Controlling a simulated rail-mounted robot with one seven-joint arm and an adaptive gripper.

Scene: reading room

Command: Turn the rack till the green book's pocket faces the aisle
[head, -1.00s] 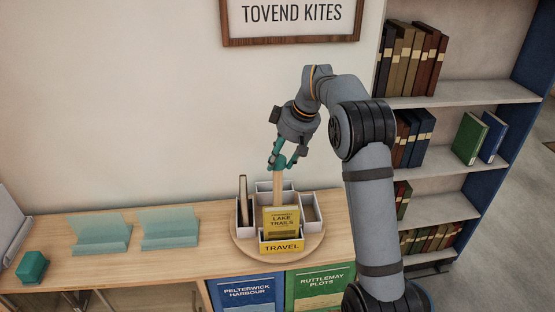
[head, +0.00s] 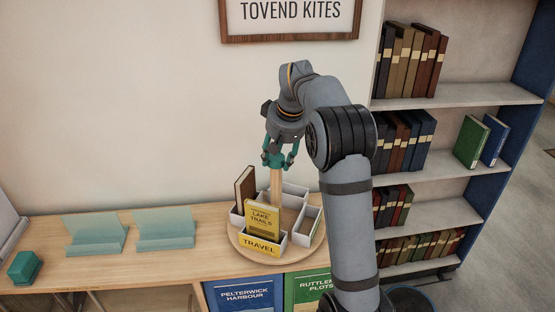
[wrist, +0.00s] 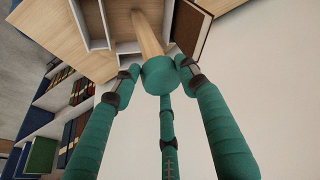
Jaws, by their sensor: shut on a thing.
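The round rack (head: 298,262) stands on the wooden counter, with white pockets around a wooden post (head: 276,188). A yellow Lake Trails book (head: 263,222) stands in the front pocket labelled TRAVEL (head: 260,246), which faces front and slightly left. A brown book (head: 245,186) stands in the left pocket; its brown cover also shows in the wrist view (wrist: 196,28). The right pocket (head: 307,222) looks empty. I see no green book in the rack. My gripper (head: 277,164) is shut on the teal knob (wrist: 159,77) at the post's top.
Two clear teal stands (head: 95,236) and a small teal box (head: 24,266) are on the counter to the left. Pelterwick Harbour (head: 246,294) and Ruttlemay Plots panels are below the rack. A bookcase at right holds a green book (head: 471,141) beside a blue one.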

